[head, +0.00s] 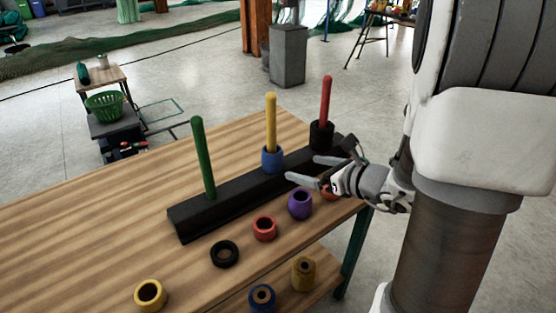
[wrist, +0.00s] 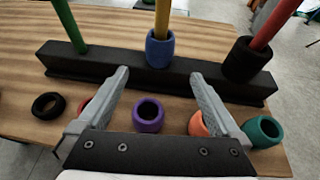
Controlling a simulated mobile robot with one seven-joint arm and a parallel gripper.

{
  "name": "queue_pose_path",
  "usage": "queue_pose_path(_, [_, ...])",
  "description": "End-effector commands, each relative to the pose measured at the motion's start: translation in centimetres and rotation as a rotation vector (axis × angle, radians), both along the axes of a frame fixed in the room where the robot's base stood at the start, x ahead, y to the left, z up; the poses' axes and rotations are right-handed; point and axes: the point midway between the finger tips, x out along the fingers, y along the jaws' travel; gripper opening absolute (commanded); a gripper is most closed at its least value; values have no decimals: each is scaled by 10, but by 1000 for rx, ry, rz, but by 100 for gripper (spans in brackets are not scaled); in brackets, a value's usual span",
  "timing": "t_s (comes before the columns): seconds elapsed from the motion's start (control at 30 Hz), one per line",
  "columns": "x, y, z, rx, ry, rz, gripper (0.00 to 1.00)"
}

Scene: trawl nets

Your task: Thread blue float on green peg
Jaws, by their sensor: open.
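A blue float (head: 272,160) sits around the base of the yellow peg (head: 271,120); it also shows in the wrist view (wrist: 160,50). The green peg (head: 203,160) stands bare at the left end of the black base (head: 228,202); its lower part shows in the wrist view (wrist: 69,25). My gripper (head: 308,170) is open and empty, to the right of the blue float and above the table. In the wrist view my spread fingers (wrist: 158,78) point towards the blue float, apart from it. Another blue float (head: 262,297) lies lower, beyond the table's front edge.
A black float (head: 322,136) is on the red peg (head: 326,100). Purple (head: 300,204), red (head: 265,229), black (head: 224,253) and yellow (head: 150,294) floats lie before the base. Orange (wrist: 198,124) and teal (wrist: 262,132) floats lie right of the purple one. The table's left is clear.

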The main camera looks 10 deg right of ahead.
Motion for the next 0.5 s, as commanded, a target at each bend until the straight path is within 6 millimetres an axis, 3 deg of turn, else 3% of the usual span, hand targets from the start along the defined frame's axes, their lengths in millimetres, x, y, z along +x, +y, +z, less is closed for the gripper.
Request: queue_pose_path(0.5, [85,45,-42,-2,0,5,100])
